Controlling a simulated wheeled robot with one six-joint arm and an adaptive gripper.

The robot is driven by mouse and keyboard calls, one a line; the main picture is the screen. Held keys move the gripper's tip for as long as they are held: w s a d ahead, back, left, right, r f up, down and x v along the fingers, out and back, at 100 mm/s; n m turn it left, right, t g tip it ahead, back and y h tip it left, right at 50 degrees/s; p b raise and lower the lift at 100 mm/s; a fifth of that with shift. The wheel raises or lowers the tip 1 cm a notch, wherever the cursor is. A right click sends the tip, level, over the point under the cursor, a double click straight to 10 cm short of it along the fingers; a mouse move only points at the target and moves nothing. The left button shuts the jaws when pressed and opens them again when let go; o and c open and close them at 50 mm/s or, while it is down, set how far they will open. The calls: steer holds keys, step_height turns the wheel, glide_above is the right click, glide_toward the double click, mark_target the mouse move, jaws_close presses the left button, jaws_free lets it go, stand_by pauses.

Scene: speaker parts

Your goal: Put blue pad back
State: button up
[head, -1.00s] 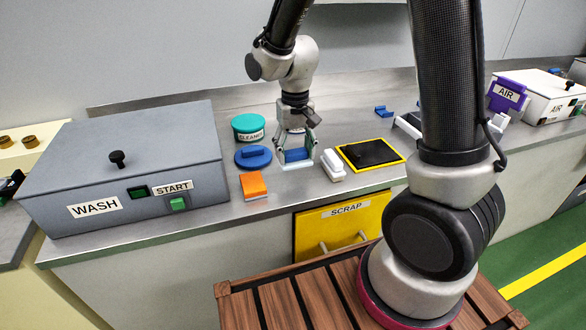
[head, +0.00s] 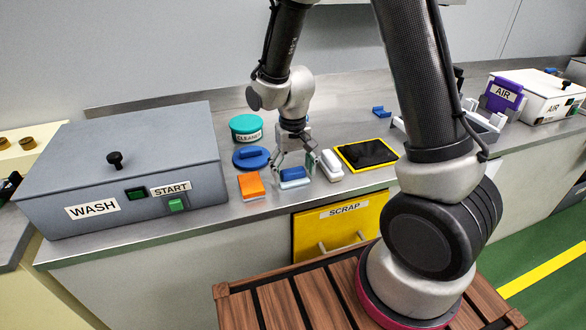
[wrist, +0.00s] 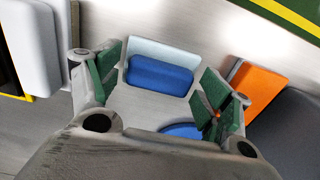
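The blue pad (head: 292,175), a blue block on a pale base, lies flat on the steel counter between an orange pad (head: 251,185) and a white pad (head: 330,165). In the wrist view the blue pad (wrist: 160,74) sits between the spread fingers and a little beyond them, with a visible gap on both sides. My gripper (head: 294,166) is open and empty, just behind and above the blue pad. It also shows in the wrist view (wrist: 163,88), its green finger faces apart.
A round blue piece (head: 251,157) and a teal CLEANER tub (head: 246,127) stand behind. The grey WASH box (head: 125,165) is at left. A yellow-edged black mat (head: 367,153) lies right of the white pad. The yellow SCRAP front (head: 340,222) is below the counter edge.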

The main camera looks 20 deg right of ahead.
mark_target(293, 170)
step_height(293, 170, up, 12)
steer(key=s+d+r+t, duration=0.2)
steer(key=s+d+r, duration=0.5)
steer(key=s, duration=0.2)
steer(key=s+d+r+t, duration=0.2)
steer(key=s+d+r, duration=0.4)
steer(key=s+d, duration=0.2)
steer(key=shift+s+r, duration=0.4)
steer(key=shift+s, duration=0.65)
